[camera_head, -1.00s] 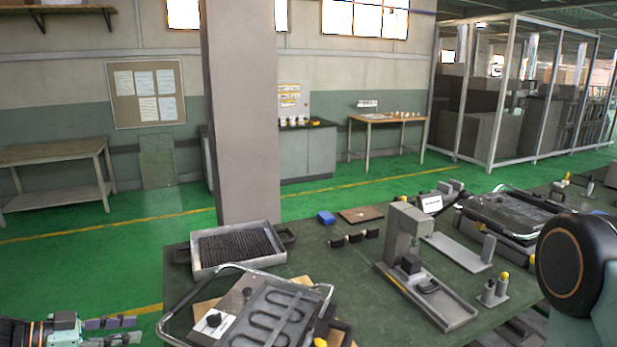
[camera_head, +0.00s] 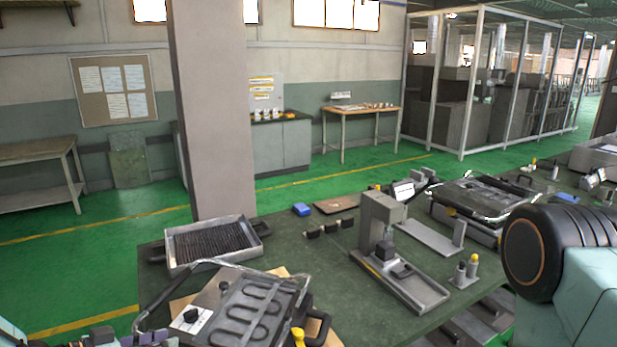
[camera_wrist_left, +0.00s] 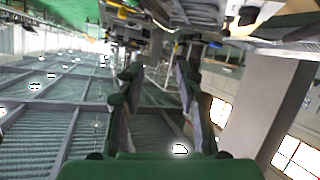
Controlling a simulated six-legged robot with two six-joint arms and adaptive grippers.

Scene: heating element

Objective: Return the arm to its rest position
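My left gripper (camera_head: 128,340) shows at the bottom left edge of the head view, only partly in frame, beside the near left corner of the green table (camera_head: 300,236). In the left wrist view its two fingers (camera_wrist_left: 155,92) stand apart with nothing between them, so it is open and empty. A device with a looped heating element (camera_head: 262,312) lies on the table just right of the gripper, with a bent metal handle frame around it. My right arm shows at the right edge of the head view; its gripper is out of view.
A grey tray with dark rods (camera_head: 214,246) sits at the table's left. A grey press-like stand (camera_head: 377,222) is in the middle, with a second framed device (camera_head: 482,198) behind right. A pillar (camera_head: 212,110) rises behind the table. The green floor left is clear.

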